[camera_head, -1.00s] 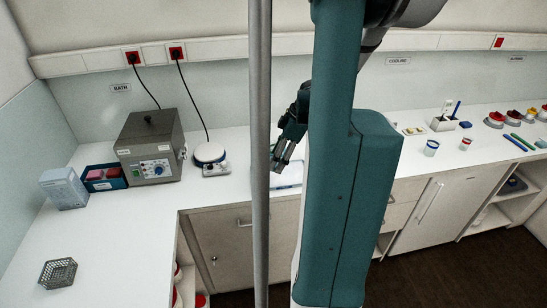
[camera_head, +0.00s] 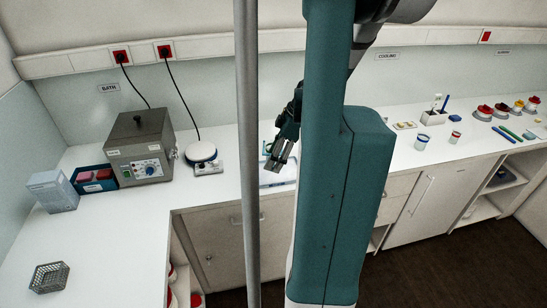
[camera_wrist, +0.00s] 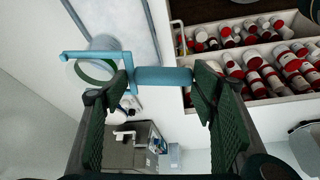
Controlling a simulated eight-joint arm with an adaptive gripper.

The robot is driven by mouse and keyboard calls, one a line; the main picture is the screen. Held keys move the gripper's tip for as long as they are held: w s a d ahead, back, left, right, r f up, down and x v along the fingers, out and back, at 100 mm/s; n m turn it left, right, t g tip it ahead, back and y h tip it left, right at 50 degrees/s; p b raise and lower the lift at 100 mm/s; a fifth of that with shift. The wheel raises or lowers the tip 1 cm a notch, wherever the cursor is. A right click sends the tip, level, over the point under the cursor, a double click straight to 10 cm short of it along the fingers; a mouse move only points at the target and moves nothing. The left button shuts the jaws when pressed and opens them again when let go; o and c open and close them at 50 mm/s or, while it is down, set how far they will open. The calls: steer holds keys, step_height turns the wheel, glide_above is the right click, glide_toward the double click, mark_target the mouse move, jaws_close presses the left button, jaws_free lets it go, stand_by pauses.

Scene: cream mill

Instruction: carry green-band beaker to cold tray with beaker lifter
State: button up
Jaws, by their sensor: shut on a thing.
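My gripper (camera_wrist: 168,110) is shut on the light-blue handle of the beaker lifter (camera_wrist: 165,76), held crosswise between the fingertips. The lifter's thin blue arms reach left, bent at the end. The green-band beaker (camera_wrist: 88,68) shows at the lifter's arms in the wrist view, with its band below a pale rim; I cannot tell whether the lifter bears its weight. In the head view my gripper (camera_head: 275,160) hangs over the bench near a pale, blue-edged tray (camera_head: 272,181). The lifter and beaker are mostly hidden there. I cannot tell whether this is the cold tray.
A heating bath (camera_head: 140,150) and a round white hot plate (camera_head: 203,153) stand left of my gripper. A blue-band beaker (camera_head: 422,142) and a red-band beaker (camera_head: 455,137) stand to the right. Red-capped bottles (camera_wrist: 262,70) fill a compartment. The front-left bench holds a wire basket (camera_head: 48,276).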

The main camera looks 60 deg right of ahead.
steer(key=shift+f, duration=0.15)
steer(key=shift+f+b, duration=0.85)
steer(key=shift+f, duration=0.2)
steer(key=shift+f+b, duration=0.5)
steer(key=shift+f, duration=0.5)
steer(key=shift+f+b, duration=1.85)
steer(key=shift+f, duration=0.45)
stand_by(1.8)
steer(key=shift+f, duration=0.1)
stand_by(1.0)
steer(key=shift+s+a, duration=0.25)
steer(key=shift+a, duration=0.15)
